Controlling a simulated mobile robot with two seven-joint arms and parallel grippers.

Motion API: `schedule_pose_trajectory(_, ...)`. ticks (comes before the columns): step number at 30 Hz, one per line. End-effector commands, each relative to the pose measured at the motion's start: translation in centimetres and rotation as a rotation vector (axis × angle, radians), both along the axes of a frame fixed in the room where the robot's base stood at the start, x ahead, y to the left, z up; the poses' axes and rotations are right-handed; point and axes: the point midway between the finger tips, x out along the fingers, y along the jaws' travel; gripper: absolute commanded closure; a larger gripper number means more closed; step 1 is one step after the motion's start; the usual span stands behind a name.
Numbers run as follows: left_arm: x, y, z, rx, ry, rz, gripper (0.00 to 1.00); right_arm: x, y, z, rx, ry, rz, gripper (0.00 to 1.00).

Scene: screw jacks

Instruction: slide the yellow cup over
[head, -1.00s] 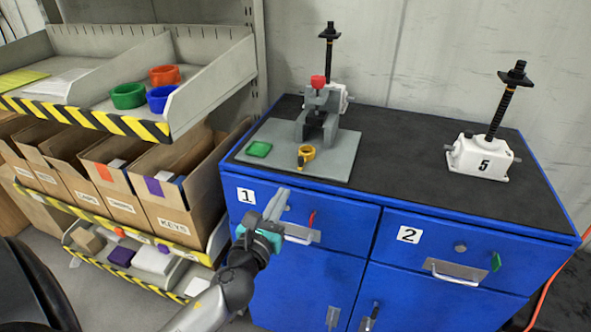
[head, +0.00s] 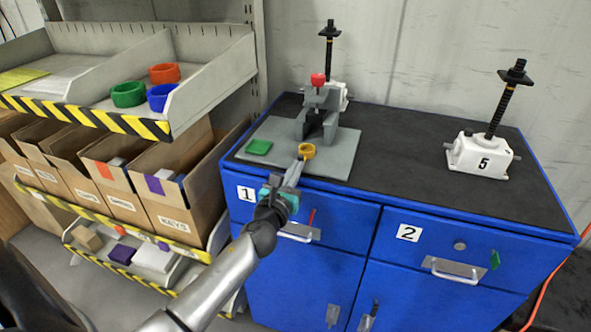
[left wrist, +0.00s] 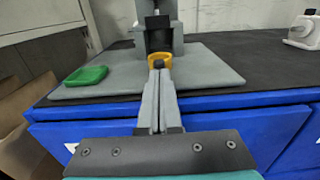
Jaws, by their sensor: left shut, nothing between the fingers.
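The yellow cup (head: 307,151) is a small ring-like piece on the grey plate (head: 340,163), just in front of the grey press fixture (head: 316,122) with its red knob. In the left wrist view the yellow cup (left wrist: 159,60) shows right beyond the fingertips. My left gripper (head: 298,166) is shut and empty. Its tips are at the near side of the cup, over the front part of the plate; I cannot tell whether they touch it. The fingers (left wrist: 158,80) hide part of the cup in the left wrist view. My right gripper is not in view.
A green square piece (head: 259,147) lies on the plate's left. White screw jacks stand behind the fixture and at the right, the latter marked 5 (head: 482,156). A shelf (head: 175,120) with coloured rings stands left. The black cabinet top (head: 415,165) is clear between plate and jack 5.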

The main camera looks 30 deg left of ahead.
Motion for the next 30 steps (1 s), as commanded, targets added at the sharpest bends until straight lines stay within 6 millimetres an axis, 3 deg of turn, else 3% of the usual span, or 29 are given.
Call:
schedule_pose_trajectory(8, 0.6, 0.1, 0.0, 0.001, -0.001, 0.0, 1.0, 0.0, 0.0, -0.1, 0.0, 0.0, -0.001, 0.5)
schedule_pose_trajectory(19, 5.2, 1.2, 0.0, 0.001, -0.002, 0.0, 1.0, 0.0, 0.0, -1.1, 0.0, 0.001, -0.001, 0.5)
schedule_pose_trajectory(30, 5.8, 1.4, 0.0, 0.0, -0.001, 0.001, 1.0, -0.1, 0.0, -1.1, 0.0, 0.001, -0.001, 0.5)
